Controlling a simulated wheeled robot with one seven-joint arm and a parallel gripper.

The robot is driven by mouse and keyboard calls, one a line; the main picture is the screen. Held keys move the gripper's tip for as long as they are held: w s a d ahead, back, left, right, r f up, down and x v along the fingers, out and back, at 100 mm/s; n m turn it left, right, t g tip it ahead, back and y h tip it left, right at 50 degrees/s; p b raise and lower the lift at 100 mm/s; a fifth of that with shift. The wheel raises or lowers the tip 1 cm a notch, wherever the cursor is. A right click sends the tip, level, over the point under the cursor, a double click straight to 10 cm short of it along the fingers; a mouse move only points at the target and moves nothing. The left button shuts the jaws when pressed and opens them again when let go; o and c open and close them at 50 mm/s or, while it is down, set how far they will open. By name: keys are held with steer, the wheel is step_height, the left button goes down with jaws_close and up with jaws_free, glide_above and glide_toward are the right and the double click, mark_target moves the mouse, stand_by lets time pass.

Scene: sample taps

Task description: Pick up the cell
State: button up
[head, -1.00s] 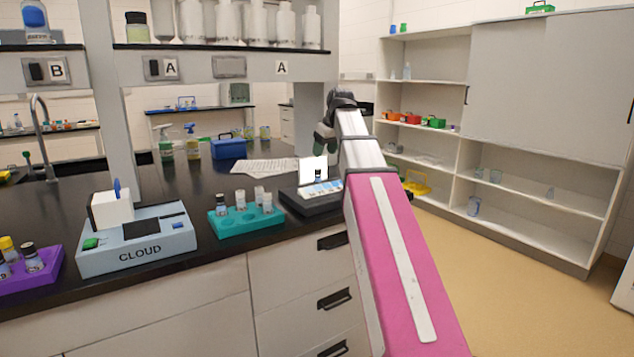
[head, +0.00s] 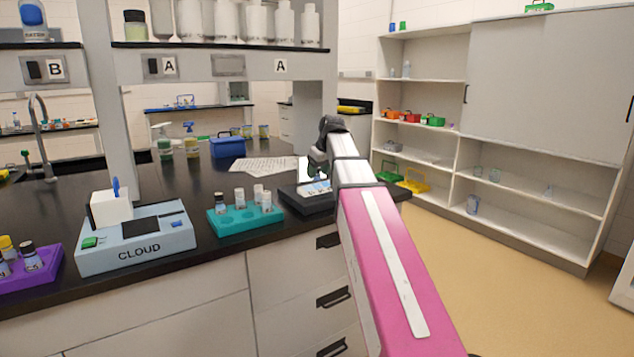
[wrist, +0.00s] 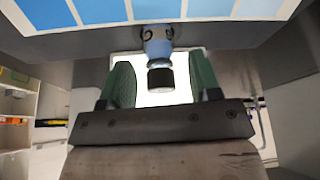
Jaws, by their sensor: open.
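The cell, a small vial with a blue-labelled body (wrist: 158,47) and a black cap, stands in front of a white square panel (wrist: 183,97) on the dark colour-chart stand. In the wrist view its cap lies between the two green fingers of my gripper (wrist: 163,82), with a gap on each side. My gripper is open and is not closed on it. In the head view my gripper (head: 318,160) is low over the stand (head: 299,197) and my arm hides the cell and part of the panel.
A teal rack (head: 236,223) with several vials stands left of the stand. Further left are the CLOUD meter (head: 138,248) and a purple rack (head: 33,276). A paper sheet (head: 262,165) and a blue box (head: 227,147) lie behind. A shelf runs above the bench.

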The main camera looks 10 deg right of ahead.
steer(key=c, duration=0.9)
steer(key=shift+r, duration=0.1)
